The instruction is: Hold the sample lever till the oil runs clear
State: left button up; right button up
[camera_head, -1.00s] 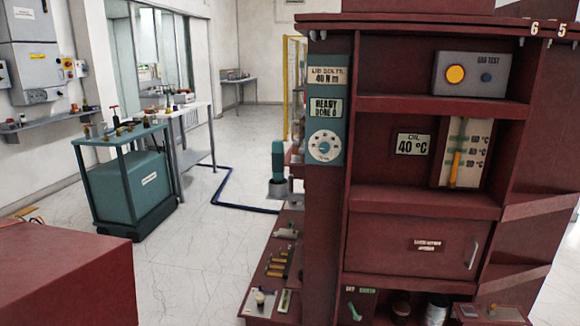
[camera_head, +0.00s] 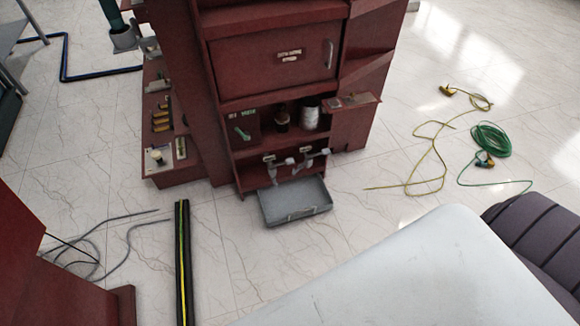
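A small green lever (camera_head: 242,133) sits on a dark red panel in the lower shelf of the red cabinet (camera_head: 268,60). Small labels above it are too small to read surely. Two grey taps, a left tap (camera_head: 273,167) and a right tap (camera_head: 312,157), stick out below that shelf. I cannot tell which of these is the sample lever. A grey metal tray (camera_head: 296,202) lies on the floor below the taps. No oil flow can be made out. Neither of my grippers is in view.
A dark-topped jar (camera_head: 282,118) and a pale jar (camera_head: 310,117) stand on the shelf. A yellow cable (camera_head: 437,150) and a coiled green cable (camera_head: 490,139) lie on the floor at right. A black-yellow strip (camera_head: 183,262) and grey cables (camera_head: 128,240) lie at left.

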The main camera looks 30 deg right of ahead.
aim_at(326, 151)
jog(key=z, duration=1.15)
jog(key=i+j+u, duration=0.1)
jog(key=i, duration=1.45)
